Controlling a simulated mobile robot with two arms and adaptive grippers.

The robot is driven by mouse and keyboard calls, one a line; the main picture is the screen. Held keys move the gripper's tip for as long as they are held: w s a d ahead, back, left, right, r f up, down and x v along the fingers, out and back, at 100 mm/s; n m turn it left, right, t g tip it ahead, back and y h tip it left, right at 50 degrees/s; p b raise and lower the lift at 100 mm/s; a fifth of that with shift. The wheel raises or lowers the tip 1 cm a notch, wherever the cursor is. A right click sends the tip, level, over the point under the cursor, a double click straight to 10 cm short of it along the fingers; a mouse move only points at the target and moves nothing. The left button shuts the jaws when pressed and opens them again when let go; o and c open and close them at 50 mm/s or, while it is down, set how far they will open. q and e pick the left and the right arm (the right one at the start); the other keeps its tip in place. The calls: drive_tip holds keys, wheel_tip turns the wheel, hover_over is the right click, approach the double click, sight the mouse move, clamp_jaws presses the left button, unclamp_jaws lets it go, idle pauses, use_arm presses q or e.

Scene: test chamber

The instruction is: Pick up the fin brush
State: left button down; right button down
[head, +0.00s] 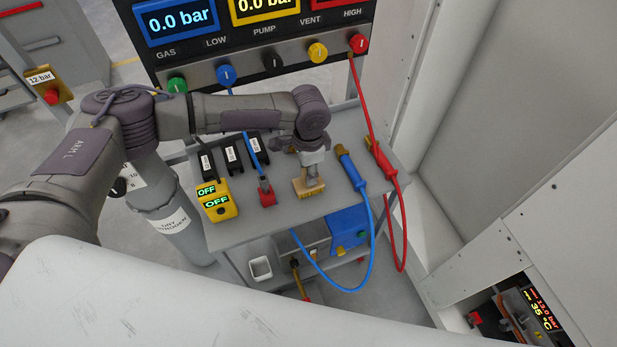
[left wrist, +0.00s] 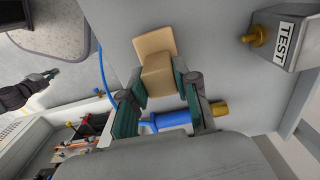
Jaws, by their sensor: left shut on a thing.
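The fin brush (head: 306,190) is a small tan block on the grey cart top, right of the red block. My left gripper (head: 313,176) reaches down over it from above and is shut on its raised part. In the left wrist view the tan brush (left wrist: 156,72) sits between the two dark green finger pads of my left gripper (left wrist: 163,88). I cannot tell whether the brush touches the cart top.
A blue-handled hose tool (head: 351,169) and a red one (head: 380,160) lie to the right on the cart (head: 280,217). A red block (head: 266,193) and a yellow OFF device (head: 217,202) stand to the left. The gauge panel (head: 250,45) is behind.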

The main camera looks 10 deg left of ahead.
use_arm(q)
drive_tip(key=shift+r, duration=0.1)
wheel_tip(320, 180, up, 4)
drive_tip(key=s+d+r, duration=0.1)
drive_tip(key=d+r, duration=0.2)
drive_tip(key=d, duration=0.2)
drive_tip(key=s+d+r+b, duration=0.1)
drive_tip(key=d+r, duration=0.2)
drive_tip(key=d, duration=0.3)
drive_tip(key=shift+s+d+r, duration=0.2)
drive_tip(key=shift+s+r, duration=0.2)
